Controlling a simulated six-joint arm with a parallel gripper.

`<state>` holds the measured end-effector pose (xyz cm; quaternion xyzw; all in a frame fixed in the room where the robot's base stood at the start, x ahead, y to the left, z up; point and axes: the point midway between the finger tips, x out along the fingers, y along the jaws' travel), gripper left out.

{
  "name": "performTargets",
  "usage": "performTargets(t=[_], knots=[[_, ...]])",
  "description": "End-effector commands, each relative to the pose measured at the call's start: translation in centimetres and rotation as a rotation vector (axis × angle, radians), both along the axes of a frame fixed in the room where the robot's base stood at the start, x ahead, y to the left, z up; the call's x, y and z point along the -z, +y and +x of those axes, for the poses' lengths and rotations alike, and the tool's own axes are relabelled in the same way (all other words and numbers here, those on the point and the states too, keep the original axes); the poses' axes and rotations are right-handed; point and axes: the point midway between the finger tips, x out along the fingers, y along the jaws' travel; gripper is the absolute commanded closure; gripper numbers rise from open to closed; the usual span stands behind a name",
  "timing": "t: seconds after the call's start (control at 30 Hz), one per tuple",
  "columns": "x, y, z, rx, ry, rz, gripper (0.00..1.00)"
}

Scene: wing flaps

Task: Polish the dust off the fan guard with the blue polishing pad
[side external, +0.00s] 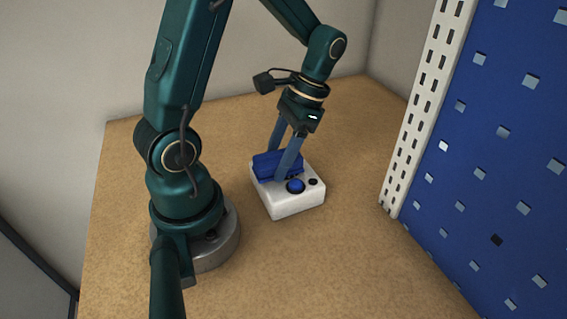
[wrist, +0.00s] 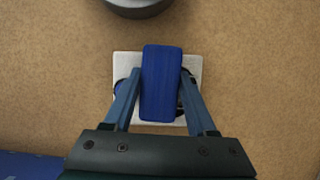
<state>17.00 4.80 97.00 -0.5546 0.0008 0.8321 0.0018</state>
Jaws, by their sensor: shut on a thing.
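The blue polishing pad (side external: 268,164) is between the fingers of my gripper (side external: 279,164), which is shut on it. In the wrist view the pad (wrist: 161,85) lies lengthwise between the two fingers (wrist: 160,78) and covers the middle of a white square block. That white block (side external: 291,206) stands on the table, with the pad at its top; I cannot tell if they touch. Dark round edges (wrist: 186,100) show beside the pad in the wrist view, perhaps the fan guard, mostly hidden. I can make out no dust.
A blue round knob (side external: 296,186) and a small black knob (side external: 313,182) sit on the block's top. A blue perforated panel (side external: 490,160) with a white slotted post (side external: 412,120) stands at the right. The wooden table (side external: 350,260) is clear in front.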

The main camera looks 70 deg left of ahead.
Motion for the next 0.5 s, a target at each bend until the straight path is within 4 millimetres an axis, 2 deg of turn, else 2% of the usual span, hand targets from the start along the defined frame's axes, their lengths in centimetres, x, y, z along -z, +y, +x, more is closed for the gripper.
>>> performTargets(t=[0.5], knots=[[-5.1,0.0,0.1,-0.001,-0.007,0.001,0.87]])
